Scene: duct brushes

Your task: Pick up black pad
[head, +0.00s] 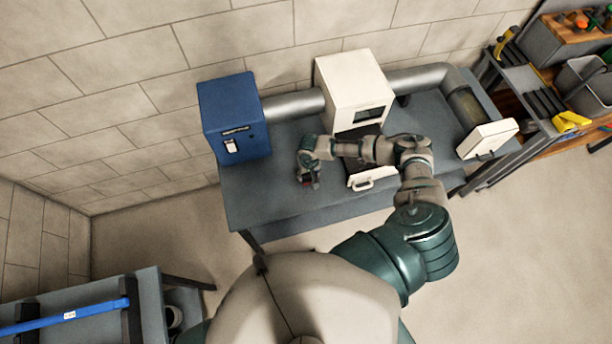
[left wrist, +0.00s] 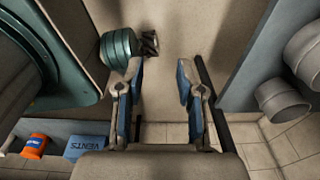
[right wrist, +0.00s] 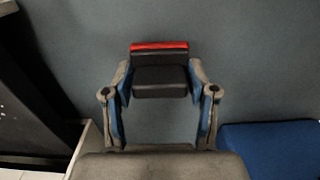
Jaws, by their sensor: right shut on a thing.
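The black pad (right wrist: 160,82) with a red strip along its far edge sits between the fingers of my right gripper (right wrist: 160,90) in the right wrist view. The fingers touch its two sides, and grey table surface shows behind it. In the head view my right gripper (head: 311,176) is over the table's left half, with a small dark and red bit of the pad at its tip. My left gripper (left wrist: 160,72) is open and empty in the left wrist view. It is not visible in the head view.
The grey table (head: 270,200) bears a blue box (head: 233,112), a white box (head: 352,85) with a white handled piece (head: 366,180) in front, and a white panel (head: 488,138). A blue bar (head: 70,315) lies on a bench at lower left.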

